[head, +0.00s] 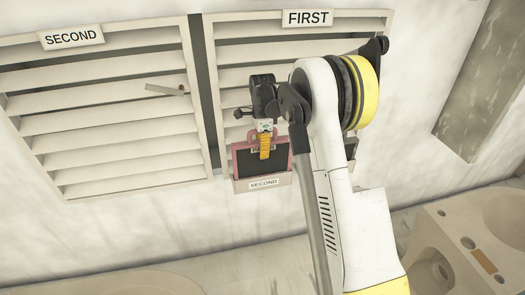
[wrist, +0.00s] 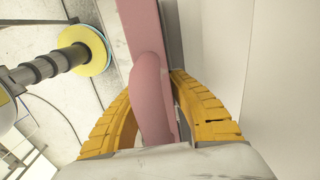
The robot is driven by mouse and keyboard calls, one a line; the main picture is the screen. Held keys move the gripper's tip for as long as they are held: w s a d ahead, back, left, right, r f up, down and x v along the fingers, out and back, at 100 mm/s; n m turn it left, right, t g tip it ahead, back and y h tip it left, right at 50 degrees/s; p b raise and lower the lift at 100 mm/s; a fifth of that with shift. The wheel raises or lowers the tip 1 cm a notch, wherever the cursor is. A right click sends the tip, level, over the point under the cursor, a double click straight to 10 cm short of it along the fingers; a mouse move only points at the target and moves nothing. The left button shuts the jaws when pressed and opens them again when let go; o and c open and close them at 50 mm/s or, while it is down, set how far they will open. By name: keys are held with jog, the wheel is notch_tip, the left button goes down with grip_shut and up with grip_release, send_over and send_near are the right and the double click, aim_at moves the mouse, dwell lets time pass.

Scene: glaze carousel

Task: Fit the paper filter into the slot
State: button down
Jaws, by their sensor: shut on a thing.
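The paper filter (head: 243,165) has a pink frame around a dark panel, with a small label mostly covered by my fingers. My gripper (head: 265,156) is shut on its pink handle, which also shows between the yellow fingers in the wrist view (wrist: 151,95). The filter is roughly upright, and its lower edge meets a pale holder labelled SECOND (head: 280,184), likely the slot. I cannot tell how deep the filter sits in it. The slot's inside is hidden.
A louvred panel labelled FIRST (head: 308,18) is behind my arm, and one labelled SECOND (head: 71,38) is to its left. A dark part (head: 351,150) shows partly behind my arm. A pale bench-like block (head: 440,222) stands at lower right.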

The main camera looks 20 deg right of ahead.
aim_at(262, 162)
jog(key=shift+f+b, duration=1.9)
jog(key=shift+f, duration=0.8)
jog(key=c, duration=1.2)
grip_release()
jog(key=shift+c, duration=0.2)
notch_tip(262, 162, up, 12)
jog(key=shift+r, duration=0.1)
